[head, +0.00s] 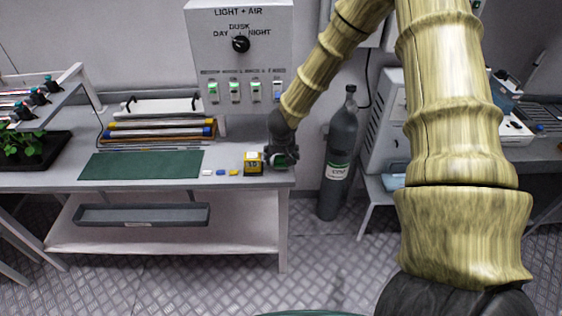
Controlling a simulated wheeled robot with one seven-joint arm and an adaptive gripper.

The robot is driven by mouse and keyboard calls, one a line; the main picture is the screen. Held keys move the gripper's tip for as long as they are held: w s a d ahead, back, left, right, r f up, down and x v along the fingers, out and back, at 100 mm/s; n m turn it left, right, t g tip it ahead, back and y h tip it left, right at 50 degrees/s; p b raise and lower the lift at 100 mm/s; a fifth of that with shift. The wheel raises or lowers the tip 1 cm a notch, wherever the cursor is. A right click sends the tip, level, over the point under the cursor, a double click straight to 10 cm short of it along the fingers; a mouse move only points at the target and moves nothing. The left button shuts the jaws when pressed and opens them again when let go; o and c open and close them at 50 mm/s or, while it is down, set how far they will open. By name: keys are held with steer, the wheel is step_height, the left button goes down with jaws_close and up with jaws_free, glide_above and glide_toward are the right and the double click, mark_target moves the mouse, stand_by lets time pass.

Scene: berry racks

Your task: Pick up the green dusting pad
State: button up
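My gripper (280,155) is low over the right end of the grey bench, just right of a small yellow and black box. A small green thing (279,162) shows at the fingertips; it may be the green dusting pad, but the dark fingers hide most of it. I cannot tell whether the fingers are closed on it or only around it, nor whether it touches the bench.
The yellow and black box (253,162) stands close beside my gripper. Small white, blue and yellow pieces (220,172) lie left of it, then a flat dark green mat (140,165). A control panel (240,50) rises behind. A grey gas cylinder (342,150) stands right of the bench.

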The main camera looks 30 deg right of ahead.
steer(key=shift+x, duration=0.95)
steer(key=c, duration=1.1)
steer(key=shift+r, duration=1.75)
steer(key=s+a+b, duration=0.1)
steer(key=s, duration=0.4)
steer(key=s+r+b, duration=0.1)
steer(key=s+b, duration=0.1)
steer(key=s, duration=0.3)
steer(key=s+a+b, duration=0.1)
steer(key=s+b, duration=0.1)
steer(key=s, duration=0.4)
steer(key=shift+a+r, duration=0.25)
steer(key=shift+a, duration=0.05)
steer(key=shift+w, duration=0.1)
